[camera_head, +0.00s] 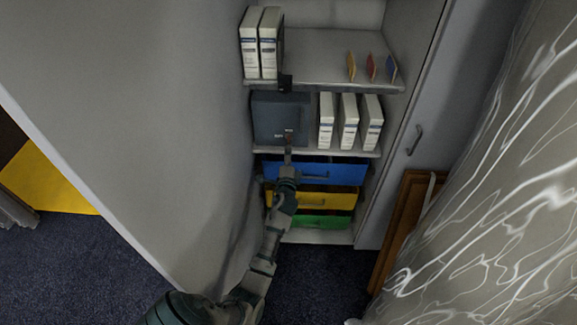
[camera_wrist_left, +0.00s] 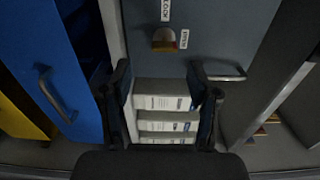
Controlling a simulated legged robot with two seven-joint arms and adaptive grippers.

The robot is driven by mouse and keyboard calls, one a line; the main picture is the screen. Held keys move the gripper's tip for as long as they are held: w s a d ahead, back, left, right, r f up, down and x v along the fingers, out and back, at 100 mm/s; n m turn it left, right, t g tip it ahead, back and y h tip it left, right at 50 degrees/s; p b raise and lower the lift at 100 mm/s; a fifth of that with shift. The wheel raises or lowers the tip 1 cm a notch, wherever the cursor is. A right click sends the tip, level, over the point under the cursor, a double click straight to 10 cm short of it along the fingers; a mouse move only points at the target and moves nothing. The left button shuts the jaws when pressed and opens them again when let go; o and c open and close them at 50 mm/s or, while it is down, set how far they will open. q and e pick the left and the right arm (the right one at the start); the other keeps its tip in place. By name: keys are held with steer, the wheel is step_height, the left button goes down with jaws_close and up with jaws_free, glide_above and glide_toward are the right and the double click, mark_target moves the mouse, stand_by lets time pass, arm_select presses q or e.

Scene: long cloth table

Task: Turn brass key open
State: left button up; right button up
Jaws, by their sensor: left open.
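A dark grey box (camera_head: 268,118) stands on the middle shelf of an open cabinet. Its front also shows in the left wrist view (camera_wrist_left: 222,28), which is turned on its side. A small brass key (camera_wrist_left: 165,40) sits on this front, beside two white labels that appear to read LOCK (camera_wrist_left: 165,10) and OPEN (camera_wrist_left: 184,39). In the head view the key is tiny and partly hidden by my gripper. My left gripper (camera_head: 288,150) is in front of the box's lower edge. In the wrist view its fingers (camera_wrist_left: 163,80) are open and empty, apart from the key.
White binders (camera_head: 348,122) stand right of the box. Below are blue (camera_head: 335,173), yellow (camera_head: 338,201) and green (camera_head: 330,221) drawers, the blue one apparently pulled out. A shelf above holds more binders (camera_head: 259,45). A cabinet door (camera_head: 130,130) stands close left of my arm.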

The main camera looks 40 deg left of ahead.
arm_select(q)
steer(key=v, duration=0.6)
steer(key=shift+d, duration=0.25)
steer(key=shift+w+a, duration=0.1)
steer(key=shift+a, duration=0.05)
